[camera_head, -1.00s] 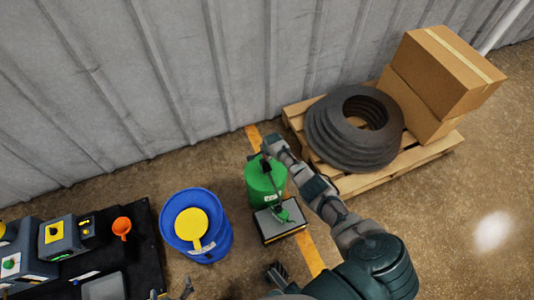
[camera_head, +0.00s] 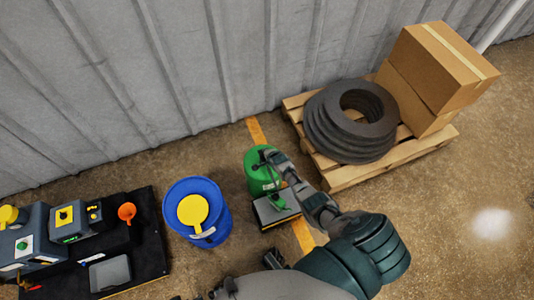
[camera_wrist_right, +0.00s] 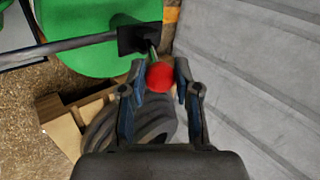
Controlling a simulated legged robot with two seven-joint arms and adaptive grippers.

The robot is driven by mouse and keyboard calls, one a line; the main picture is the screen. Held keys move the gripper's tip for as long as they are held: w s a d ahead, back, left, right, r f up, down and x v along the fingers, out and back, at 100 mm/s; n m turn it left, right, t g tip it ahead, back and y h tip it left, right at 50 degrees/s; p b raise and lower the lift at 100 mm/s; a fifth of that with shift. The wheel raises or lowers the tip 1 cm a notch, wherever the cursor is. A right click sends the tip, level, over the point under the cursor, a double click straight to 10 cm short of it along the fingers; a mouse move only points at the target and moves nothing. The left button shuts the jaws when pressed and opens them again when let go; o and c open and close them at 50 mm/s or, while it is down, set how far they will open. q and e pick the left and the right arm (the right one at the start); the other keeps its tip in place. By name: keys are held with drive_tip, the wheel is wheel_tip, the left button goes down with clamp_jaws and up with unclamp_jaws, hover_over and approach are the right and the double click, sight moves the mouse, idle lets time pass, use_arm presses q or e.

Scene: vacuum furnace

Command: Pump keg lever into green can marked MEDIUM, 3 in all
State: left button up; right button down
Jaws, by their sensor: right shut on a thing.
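The green keg (camera_head: 256,180) stands on the floor near the wall, right of the blue drum. Its top also shows in the right wrist view (camera_wrist_right: 90,25), with a dark lever bar (camera_wrist_right: 80,44) across it. My right gripper (camera_head: 266,156) is at the keg's top. In the wrist view its fingers are shut on the red knob (camera_wrist_right: 160,76) at the lever's end. A small green can (camera_head: 277,201) stands on a grey-topped block (camera_head: 270,214) in front of the keg; its marking is unreadable. Parts of my left gripper (camera_head: 196,296) show at the bottom edge, mostly cut off.
The blue drum (camera_head: 208,222) has a yellow scoop-like piece (camera_head: 193,210) on top. A black bench (camera_head: 140,260) with devices and an orange funnel (camera_head: 127,212) is at left. A pallet (camera_head: 350,176) with dark rings (camera_head: 340,145) and cardboard boxes (camera_head: 440,65) is at right.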

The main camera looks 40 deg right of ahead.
use_arm(q)
drive_tip(key=shift+f, duration=0.2)
use_arm(e)
drive_tip(key=shift+s+a+f, duration=0.2)
drive_tip(key=shift+s+f, duration=0.4)
drive_tip(key=shift+f, duration=0.05)
drive_tip(key=c, duration=0.8)
unclamp_jaws()
drive_tip(key=shift+w, duration=0.1)
use_arm(q)
drive_tip(key=shift+r, duration=0.1)
use_arm(e)
drive_tip(key=shift+w+d+r, duration=0.1)
drive_tip(key=shift+w+r, duration=0.05)
drive_tip(key=shift+r, duration=0.2)
drive_tip(key=v, duration=1.1)
drive_tip(key=shift+s+r, duration=0.25)
drive_tip(key=shift+s, duration=0.05)
